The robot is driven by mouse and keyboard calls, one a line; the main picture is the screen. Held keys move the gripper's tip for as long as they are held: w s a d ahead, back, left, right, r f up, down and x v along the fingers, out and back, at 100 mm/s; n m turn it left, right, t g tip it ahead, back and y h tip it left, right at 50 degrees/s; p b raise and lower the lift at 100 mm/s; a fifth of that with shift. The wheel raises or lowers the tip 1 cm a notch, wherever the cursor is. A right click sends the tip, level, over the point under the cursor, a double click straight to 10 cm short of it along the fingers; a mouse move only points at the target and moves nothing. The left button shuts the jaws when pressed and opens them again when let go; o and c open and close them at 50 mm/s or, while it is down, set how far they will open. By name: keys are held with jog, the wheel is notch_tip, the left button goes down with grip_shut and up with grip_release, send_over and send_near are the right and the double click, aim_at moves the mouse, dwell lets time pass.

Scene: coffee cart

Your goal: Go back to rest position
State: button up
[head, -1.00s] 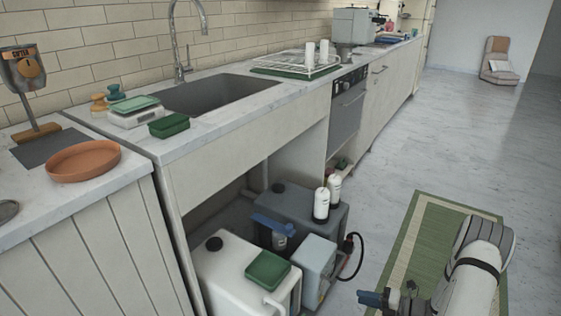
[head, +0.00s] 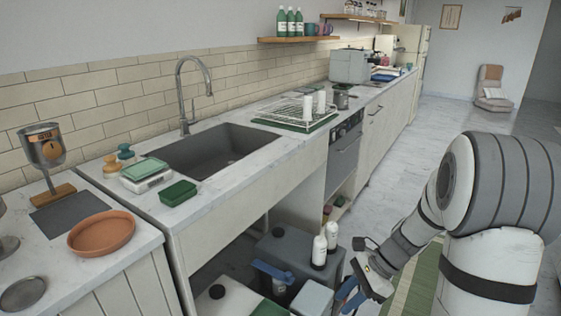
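My gripper (head: 349,297) shows at the lower right of the head view, at the end of my grey and white arm. It has blue fingers and hangs in the air, just right of the open space under the counter. Nothing can be seen held in it, but the fingers are too small and too edge-on to tell whether they are open or shut. No task object is named.
White bottles (head: 319,250) stand on a grey container (head: 285,246) under the counter, close left of my gripper. The counter (head: 262,165) holds a sink (head: 215,150), a green tray (head: 178,193) and a dish rack (head: 297,108).

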jog(key=s+r+n+t+h+p, duration=0.1)
jog(key=s+r+n+h+p, duration=0.1)
jog(key=r, duration=0.6)
jog(key=s+r+n+t+h+p, duration=0.1)
jog(key=s+r+n+h+p, duration=0.2)
jog(key=s+r+n+p, duration=0.2)
jog(key=s+r+n+t+h+p, duration=0.2)
jog(key=s+r+n+p, duration=0.2)
jog(key=r+n, duration=0.5)
jog(key=shift+s+a+r+n, duration=0.35)
jog(key=shift+s+r, duration=0.5)
jog(key=shift+s, duration=0.3)
